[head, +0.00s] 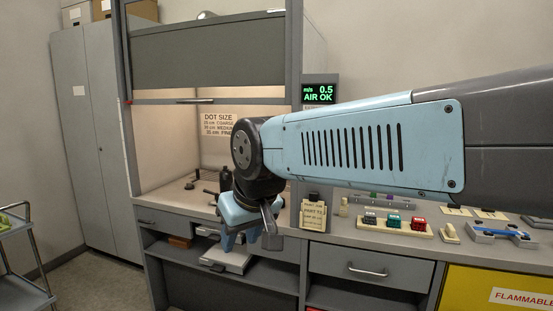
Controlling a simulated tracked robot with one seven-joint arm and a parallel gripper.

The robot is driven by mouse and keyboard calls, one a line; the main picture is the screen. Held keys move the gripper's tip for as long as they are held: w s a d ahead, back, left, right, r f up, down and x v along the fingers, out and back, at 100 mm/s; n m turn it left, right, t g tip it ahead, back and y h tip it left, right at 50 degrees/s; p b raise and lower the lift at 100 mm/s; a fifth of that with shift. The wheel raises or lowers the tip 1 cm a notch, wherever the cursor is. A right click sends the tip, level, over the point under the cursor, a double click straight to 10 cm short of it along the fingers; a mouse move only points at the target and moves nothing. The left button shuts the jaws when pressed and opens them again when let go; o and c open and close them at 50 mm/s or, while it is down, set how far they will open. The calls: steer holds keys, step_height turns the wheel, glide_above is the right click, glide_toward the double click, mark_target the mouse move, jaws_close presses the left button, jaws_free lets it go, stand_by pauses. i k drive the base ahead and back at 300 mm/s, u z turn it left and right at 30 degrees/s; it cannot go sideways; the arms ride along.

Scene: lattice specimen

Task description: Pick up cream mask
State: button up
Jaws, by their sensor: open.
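I cannot make out for certain which thing is the cream mask. A small cream piece (450,233) lies on the counter at the right, beside a cream rack (372,226) that holds grey, green and red blocks. My arm crosses the right half of the view and hides part of the back of the counter.
The fume hood (206,43) has its sash raised, with dark equipment (226,180) inside. A blue tool (502,231) lies at the right, above a yellow flammables cabinet (480,290). A trolley (22,250) stands at the left.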

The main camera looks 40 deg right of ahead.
mark_target(343, 209)
steer(key=z, duration=0.3)
steer(key=i, duration=0.7)
steer(key=z, duration=0.4)
steer(key=k, duration=0.8)
steer(key=z, duration=0.25)
steer(key=i, duration=0.8)
steer(key=u, duration=0.15)
